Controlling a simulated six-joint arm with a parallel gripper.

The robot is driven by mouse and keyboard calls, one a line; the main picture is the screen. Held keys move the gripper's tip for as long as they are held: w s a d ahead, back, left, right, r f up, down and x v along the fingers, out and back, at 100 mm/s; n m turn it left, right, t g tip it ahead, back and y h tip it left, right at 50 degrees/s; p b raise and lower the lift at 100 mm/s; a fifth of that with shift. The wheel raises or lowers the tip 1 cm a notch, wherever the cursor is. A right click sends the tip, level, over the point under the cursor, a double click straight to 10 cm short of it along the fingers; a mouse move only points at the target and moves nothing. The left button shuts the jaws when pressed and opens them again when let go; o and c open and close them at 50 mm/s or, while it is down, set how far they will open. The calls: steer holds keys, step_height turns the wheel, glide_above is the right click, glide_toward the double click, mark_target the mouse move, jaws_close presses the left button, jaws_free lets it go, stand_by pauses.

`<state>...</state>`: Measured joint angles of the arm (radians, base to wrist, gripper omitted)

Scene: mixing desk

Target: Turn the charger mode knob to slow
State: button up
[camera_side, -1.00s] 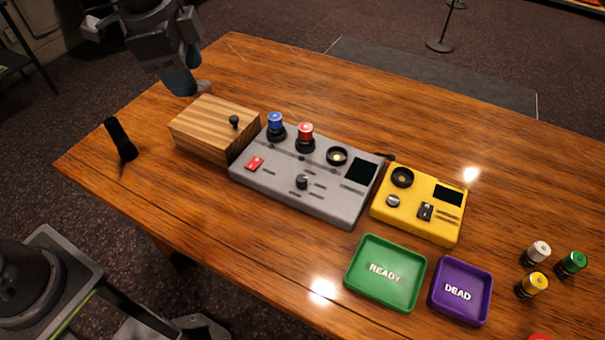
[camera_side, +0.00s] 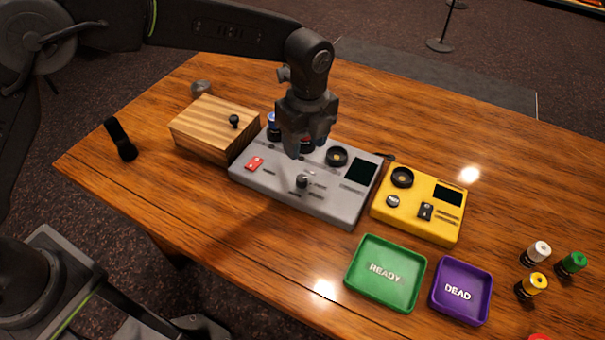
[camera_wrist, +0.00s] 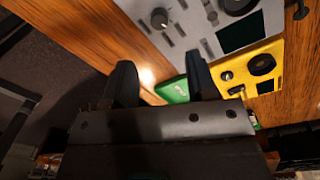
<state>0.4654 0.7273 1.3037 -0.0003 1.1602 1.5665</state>
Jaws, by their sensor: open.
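The charger is a grey box (camera_side: 335,205) in the middle of the table. Its black mode knob (camera_side: 302,181) stands near the front edge of its top, and the knob also shows in the wrist view (camera_wrist: 159,18). My gripper (camera_side: 298,150) hangs over the grey box, pointing down, above and behind the knob and apart from it. In the wrist view its two dark fingers (camera_wrist: 160,82) are spread with nothing between them. My gripper partly hides the blue-topped cell (camera_side: 272,122) and most of the red-topped one. The knob's setting is too small to read.
A wooden box (camera_side: 205,125) stands left of the charger. A yellow tester (camera_side: 415,215) stands to its right. A green READY tray (camera_side: 385,300) and a purple DEAD tray (camera_side: 462,312) lie in front, with several loose cells at far right.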

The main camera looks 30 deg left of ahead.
mark_target(302, 178)
steer(key=f, duration=1)
steer(key=shift+s+a, duration=0.15)
steer(key=shift+s, duration=0.05)
steer(key=shift+r, duration=0.1)
steer(key=c, duration=0.9)
steer(key=n, duration=0.5)
steer(key=shift+n, duration=0.3)
steer(key=n, duration=0.6)
steer(key=shift+h, duration=0.3)
steer(key=shift+n, duration=0.3)
